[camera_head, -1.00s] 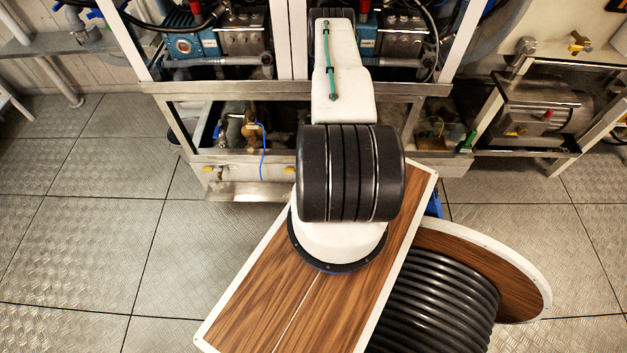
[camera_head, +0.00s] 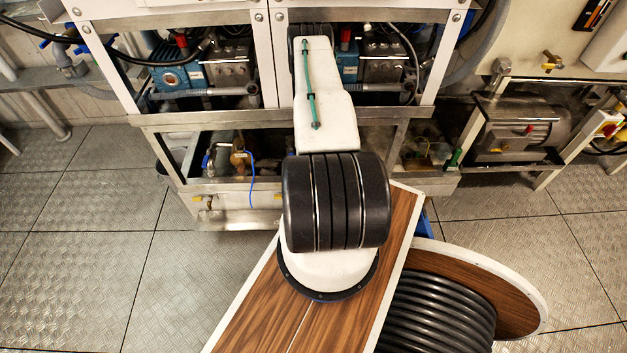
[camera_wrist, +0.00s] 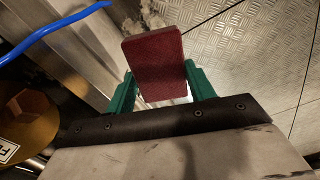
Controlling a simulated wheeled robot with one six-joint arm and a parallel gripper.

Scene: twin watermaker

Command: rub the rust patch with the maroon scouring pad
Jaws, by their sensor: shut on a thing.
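The maroon scouring pad (camera_wrist: 155,62) is upright between the two green fingers of my gripper (camera_wrist: 160,72) in the wrist view. My gripper is shut on it, and the pad sticks out past the fingertips. Beyond the pad is a pale metal ledge, with a rough brownish-white spot (camera_wrist: 152,16) near its far end. I cannot tell whether this spot is the rust patch. In the head view my arm reaches into the machine frame and hides my gripper and the pad. No rust patch is clear in that view.
A metal frame (camera_head: 160,119) with pumps and hoses stands ahead. A blue hose (camera_wrist: 52,33) crosses the wrist view at upper left, with a round brass-coloured part (camera_wrist: 28,125) below it. A motor (camera_head: 515,125) stands at the right. Tread-plate floor (camera_head: 80,255) is open at the left.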

